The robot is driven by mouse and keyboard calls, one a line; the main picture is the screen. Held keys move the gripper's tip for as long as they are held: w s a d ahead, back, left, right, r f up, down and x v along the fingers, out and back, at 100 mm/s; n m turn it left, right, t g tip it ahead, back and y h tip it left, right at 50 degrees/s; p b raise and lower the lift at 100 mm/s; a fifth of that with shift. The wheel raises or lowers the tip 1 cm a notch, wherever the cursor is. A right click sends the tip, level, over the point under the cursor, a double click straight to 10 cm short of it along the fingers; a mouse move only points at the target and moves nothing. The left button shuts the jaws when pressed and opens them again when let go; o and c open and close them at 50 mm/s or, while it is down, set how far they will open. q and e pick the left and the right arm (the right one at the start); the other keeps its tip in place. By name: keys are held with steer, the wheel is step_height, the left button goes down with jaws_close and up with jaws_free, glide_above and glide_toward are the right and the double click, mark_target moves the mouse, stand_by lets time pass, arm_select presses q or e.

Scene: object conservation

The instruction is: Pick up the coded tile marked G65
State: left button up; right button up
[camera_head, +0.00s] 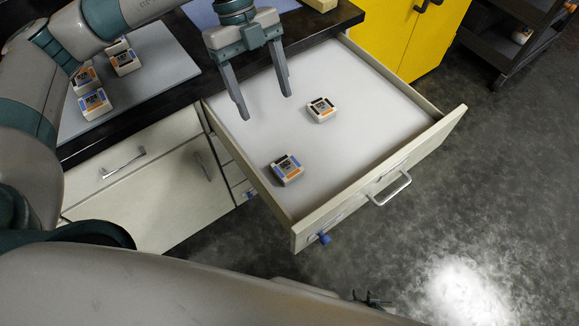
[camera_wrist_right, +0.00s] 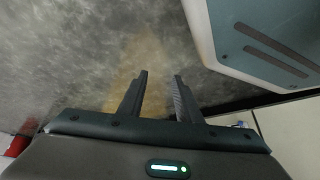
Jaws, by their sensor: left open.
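Two small white coded tiles lie apart in the open drawer (camera_head: 374,140). One tile (camera_head: 321,109) has orange and black marks and lies near the middle. The other tile (camera_head: 286,169) has blue and orange marks and lies nearer the left front. The codes are too small to read, so I cannot tell which is G65. My left gripper (camera_head: 266,106) is open and empty, pointing down over the drawer's back left part, left of the orange-and-black tile. My right gripper (camera_wrist_right: 159,77) is open and empty over the floor in the right wrist view.
Several more tiles (camera_head: 95,104) sit on a grey mat (camera_head: 170,75) on the dark counter at left. The drawer's raised walls surround its tiles. A yellow cabinet (camera_head: 405,35) and a dark shelf cart (camera_head: 512,40) stand behind. The floor at right is clear.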

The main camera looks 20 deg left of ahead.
arm_select(q)
steer(key=p, duration=0.2)
glide_above(287, 169)
steer(key=w+a, duration=0.3)
steer(key=f, duration=1.1)
steer(key=shift+s+d+f, duration=0.1)
steer(key=shift+d+f, duration=0.05)
steer(key=shift+d, duration=0.05)
arm_select(e)
steer(key=shift+w+a+r+t+y, duration=0.3)
steer(key=shift+w+a+r+t, duration=0.45)
steer(key=shift+a+r+t, duration=0.2)
